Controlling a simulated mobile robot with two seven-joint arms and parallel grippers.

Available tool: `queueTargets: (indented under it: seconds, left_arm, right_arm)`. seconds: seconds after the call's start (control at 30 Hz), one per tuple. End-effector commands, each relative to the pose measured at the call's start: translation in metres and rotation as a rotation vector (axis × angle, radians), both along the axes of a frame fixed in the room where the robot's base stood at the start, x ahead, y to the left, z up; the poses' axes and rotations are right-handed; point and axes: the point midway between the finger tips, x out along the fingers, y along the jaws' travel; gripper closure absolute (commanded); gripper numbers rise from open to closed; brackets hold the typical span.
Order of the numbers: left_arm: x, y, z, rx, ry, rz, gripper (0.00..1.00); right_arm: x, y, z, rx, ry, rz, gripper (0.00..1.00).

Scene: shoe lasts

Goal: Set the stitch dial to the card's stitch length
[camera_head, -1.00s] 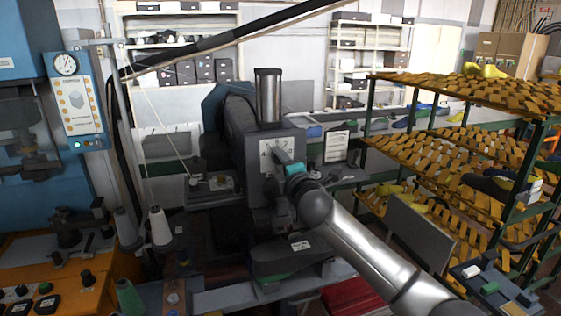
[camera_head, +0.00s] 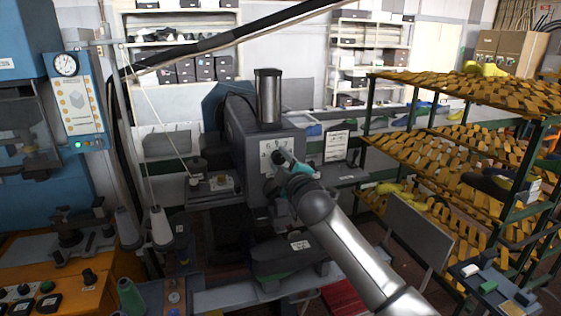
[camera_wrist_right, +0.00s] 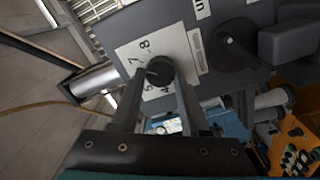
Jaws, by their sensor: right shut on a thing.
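The stitch dial is a dark round knob on a white numbered plate (camera_head: 267,152) on the front of the grey sewing machine (camera_head: 247,130). My right gripper (camera_head: 285,160) reaches it from the lower right. In the right wrist view the two fingers are on either side of the knob (camera_wrist_right: 159,71), shut on it. The plate (camera_wrist_right: 130,52) shows a 7 and an 8 there; other digits are partly hidden by the fingers. The exact setting is hard to read. A white card (camera_head: 336,146) stands on a dark holder right of the machine; its print is too small to read. My left gripper is not in view.
A green rack (camera_head: 368,135) with yellow slatted shelves stands to the right. Thread cones (camera_head: 161,226) stand left of the machine. An orange control bench (camera_head: 110,268) is at lower left. A second dark knob (camera_wrist_right: 231,41) sits beside the dial plate.

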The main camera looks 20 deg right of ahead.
Motion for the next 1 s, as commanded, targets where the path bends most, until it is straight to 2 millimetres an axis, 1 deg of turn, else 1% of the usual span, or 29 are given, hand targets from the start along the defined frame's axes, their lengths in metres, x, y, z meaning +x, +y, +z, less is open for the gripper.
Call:
queueTargets:
  seconds: [0.37, 0.4, 0.67, 1.0]
  left_arm:
    - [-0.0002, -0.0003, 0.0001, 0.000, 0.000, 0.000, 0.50]
    - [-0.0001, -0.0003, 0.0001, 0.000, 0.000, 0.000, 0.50]
    - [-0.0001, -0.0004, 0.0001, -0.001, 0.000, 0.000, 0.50]
    - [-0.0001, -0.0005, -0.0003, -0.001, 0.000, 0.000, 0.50]
  right_arm:
    - [0.0000, -0.0004, -0.0004, 0.005, 0.001, -0.001, 1.00]
    - [0.0000, -0.0003, -0.0004, 0.004, 0.001, -0.001, 0.54]
    - [0.0000, -0.0002, -0.0002, 0.004, 0.000, 0.000, 0.25]
    - [-0.0025, -0.0005, -0.0007, 0.003, 0.001, -0.001, 0.25]
